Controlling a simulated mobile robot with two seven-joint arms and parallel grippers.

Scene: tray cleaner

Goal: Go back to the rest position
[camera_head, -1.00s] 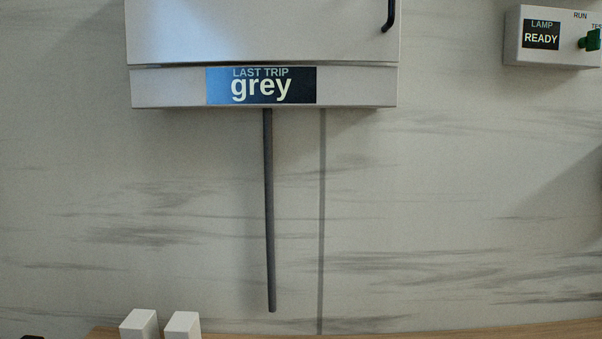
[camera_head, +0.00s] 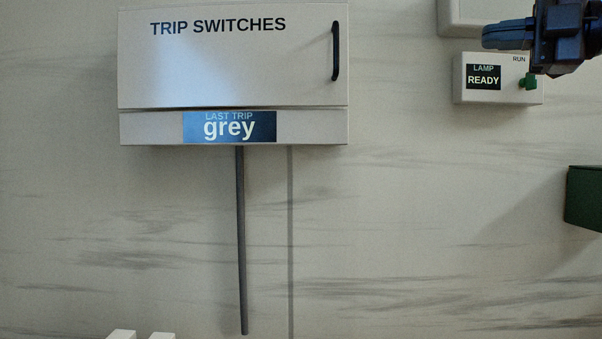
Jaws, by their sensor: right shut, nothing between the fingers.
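My right gripper (camera_head: 508,36) is at the top right, in front of the wall and just above the lamp box. It is dark, its fingers point left, and they are shut with nothing between them. My left gripper is not in view. The trip switch cabinet (camera_head: 200,65) hangs on the wall at upper left with its door closed. Its label (camera_head: 229,127) reads "LAST TRIP grey". The lamp box (camera_head: 460,90) shows "LAMP READY" and has a green knob (camera_head: 528,82), partly below my gripper.
A grey pipe (camera_head: 241,240) runs down from the cabinet. A dark green box (camera_head: 585,200) juts in at the right edge. Two white blocks (camera_head: 122,335) show at the bottom left. The wall between is clear.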

